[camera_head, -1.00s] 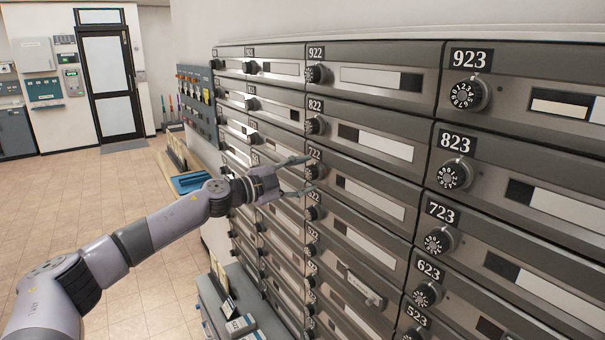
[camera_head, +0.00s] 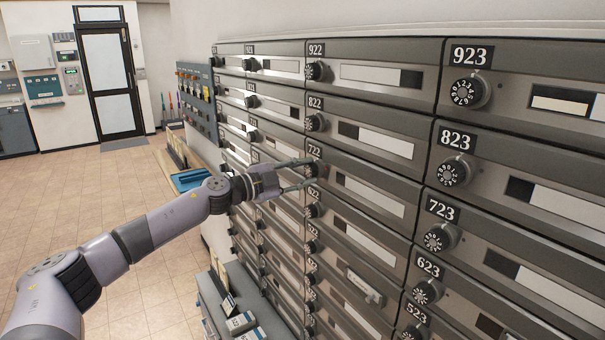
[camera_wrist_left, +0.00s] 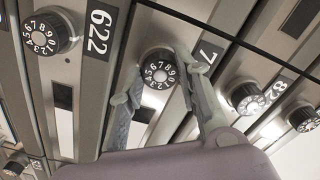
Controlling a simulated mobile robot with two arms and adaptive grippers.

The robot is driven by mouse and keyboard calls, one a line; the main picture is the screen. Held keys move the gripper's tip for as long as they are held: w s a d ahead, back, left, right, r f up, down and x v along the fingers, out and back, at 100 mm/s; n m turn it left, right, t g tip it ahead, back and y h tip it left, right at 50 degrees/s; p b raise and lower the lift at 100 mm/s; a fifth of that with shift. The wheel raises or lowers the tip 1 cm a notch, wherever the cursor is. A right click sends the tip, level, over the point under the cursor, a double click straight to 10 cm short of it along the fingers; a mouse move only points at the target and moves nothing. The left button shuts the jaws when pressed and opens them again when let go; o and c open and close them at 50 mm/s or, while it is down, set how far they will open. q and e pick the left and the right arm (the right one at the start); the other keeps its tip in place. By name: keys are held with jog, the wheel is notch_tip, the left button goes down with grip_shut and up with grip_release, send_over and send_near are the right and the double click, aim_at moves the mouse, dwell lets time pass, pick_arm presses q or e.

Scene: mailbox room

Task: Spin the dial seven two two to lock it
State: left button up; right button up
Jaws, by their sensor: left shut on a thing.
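The black dial of mailbox 722 (camera_wrist_left: 159,73), with white digits around a pale centre, shows in the left wrist view between my left gripper's fingers. In the head view the 722 dial (camera_head: 312,170) is at the fingertips, partly hidden by them. My left gripper (camera_head: 308,173) reaches in from the left and is closed about the dial, one finger on each side. Its fingers also show in the left wrist view (camera_wrist_left: 160,83). The 722 plate (camera_head: 315,151) is just above the upper finger in the head view. My right gripper is not in view.
Neighbouring dials are close by: the 622 dial (camera_wrist_left: 45,34) and the 822 dial (camera_head: 316,122). The 723 dial (camera_head: 438,238) is to the right. A low grey cabinet (camera_head: 258,293) stands below the left arm. Open tiled floor (camera_head: 125,190) lies at the left.

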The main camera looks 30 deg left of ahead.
pick_arm(q)
jog(key=m, duration=0.8)
jog(key=shift+f+m, duration=0.15)
jog(key=shift+m, duration=0.15)
jog(key=m+b, duration=0.1)
jog(key=m, duration=0.3)
jog(key=shift+d+m+b, duration=0.1)
jog(key=shift+m+b, duration=0.2)
jog(key=shift+b, duration=0.1)
jog(key=m+b, duration=0.1)
jog(key=m, duration=0.2)
jog(key=shift+f+m+b, duration=0.1)
jog(key=shift+m+b, duration=0.2)
jog(key=shift+b, duration=0.05)
jog(key=m+b, duration=0.2)
jog(key=m, duration=0.2)
jog(key=shift+b, duration=0.4)
jog(key=m+b, duration=0.4)
jog(key=m, duration=0.2)
jog(key=m+b, duration=0.2)
jog(key=m, duration=0.2)
jog(key=shift+b, duration=0.4)
jog(key=shift+m+b, duration=0.9)
jog(key=shift+m, duration=1.1)
